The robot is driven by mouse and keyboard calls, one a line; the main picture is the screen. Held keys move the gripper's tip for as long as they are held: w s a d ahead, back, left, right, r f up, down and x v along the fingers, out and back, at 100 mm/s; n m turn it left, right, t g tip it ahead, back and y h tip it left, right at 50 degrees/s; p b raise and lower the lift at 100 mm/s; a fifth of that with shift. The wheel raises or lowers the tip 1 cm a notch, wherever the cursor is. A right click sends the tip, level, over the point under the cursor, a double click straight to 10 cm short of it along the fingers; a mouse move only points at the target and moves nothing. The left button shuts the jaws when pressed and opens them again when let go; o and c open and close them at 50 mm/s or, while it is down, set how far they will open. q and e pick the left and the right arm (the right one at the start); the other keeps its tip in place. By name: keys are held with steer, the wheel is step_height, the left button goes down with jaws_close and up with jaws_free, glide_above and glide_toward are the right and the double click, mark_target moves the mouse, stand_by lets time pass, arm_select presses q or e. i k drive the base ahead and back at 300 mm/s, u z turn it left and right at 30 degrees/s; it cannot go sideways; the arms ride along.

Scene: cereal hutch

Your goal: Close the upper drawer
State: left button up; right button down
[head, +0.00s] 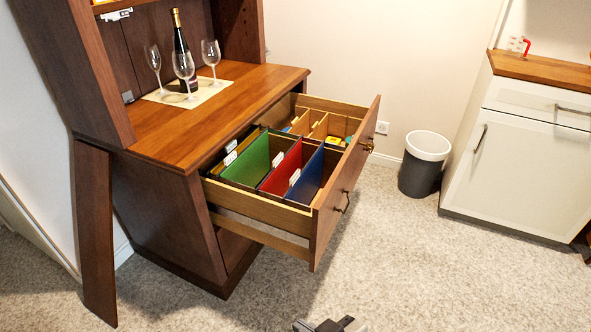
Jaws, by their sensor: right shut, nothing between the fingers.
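The upper drawer (345,180) of the brown wooden hutch (175,215) is pulled far out toward the right. It holds green, red and blue hanging folders, and a divided wooden section at the back. Its front carries two metal pulls, a near one (342,203) and a far one (368,146). My right gripper (330,326) shows only in part at the bottom edge, shut and empty. It is in front of the drawer and below it in the picture, apart from it. My left gripper is not in view.
A bottle (181,50) and several glasses stand on a mat on the hutch top. A brown door panel (94,235) stands open at the left. A bin (424,165) and a white cabinet (505,160) are at the right. The carpet before the drawer is clear.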

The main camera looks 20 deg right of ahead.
mark_target(305, 235)
steer(key=z, duration=0.25)
steer(key=i, duration=1)
steer(key=z, duration=0.85)
